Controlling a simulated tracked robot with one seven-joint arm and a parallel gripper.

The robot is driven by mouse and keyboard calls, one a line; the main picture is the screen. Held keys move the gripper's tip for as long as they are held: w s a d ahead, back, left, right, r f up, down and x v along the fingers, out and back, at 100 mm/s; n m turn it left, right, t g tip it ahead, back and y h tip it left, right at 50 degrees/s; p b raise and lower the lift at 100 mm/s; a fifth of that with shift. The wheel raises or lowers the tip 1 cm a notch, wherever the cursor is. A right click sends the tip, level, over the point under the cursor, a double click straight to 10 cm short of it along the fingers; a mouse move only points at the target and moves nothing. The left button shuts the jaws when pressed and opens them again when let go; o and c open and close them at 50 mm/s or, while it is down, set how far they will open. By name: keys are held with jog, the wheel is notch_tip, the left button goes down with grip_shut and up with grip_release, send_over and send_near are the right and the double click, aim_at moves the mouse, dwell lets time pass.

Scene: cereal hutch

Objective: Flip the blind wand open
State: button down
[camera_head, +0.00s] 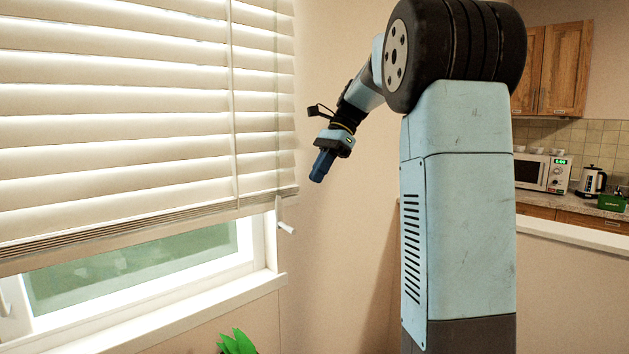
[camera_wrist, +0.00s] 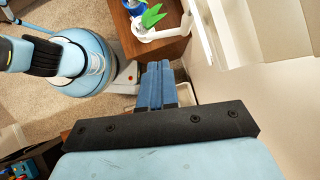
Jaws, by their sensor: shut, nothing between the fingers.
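In the wrist view, a slim white piece (camera_wrist: 186,22) near the window frame may be the wand; I cannot be sure. My gripper (camera_head: 318,176) points down to the right of the blind, above and to the right of the wand handle, apart from it. Its blue fingers also show in the wrist view (camera_wrist: 156,84), shut together with nothing between them. The white slatted blind (camera_head: 120,125) hangs over the window's upper part.
The window sill (camera_head: 200,312) juts out below the blind. A green-leaved plant (camera_head: 238,342) stands below, also in the wrist view (camera_wrist: 153,16) on a wooden surface (camera_wrist: 165,48). A counter with a microwave (camera_head: 543,172) and kettle (camera_head: 592,182) is far right. Bare wall lies below my gripper.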

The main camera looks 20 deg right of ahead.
jog(key=x, duration=1.2)
jog(key=shift+d, duration=0.2)
jog(key=shift+a, duration=0.1)
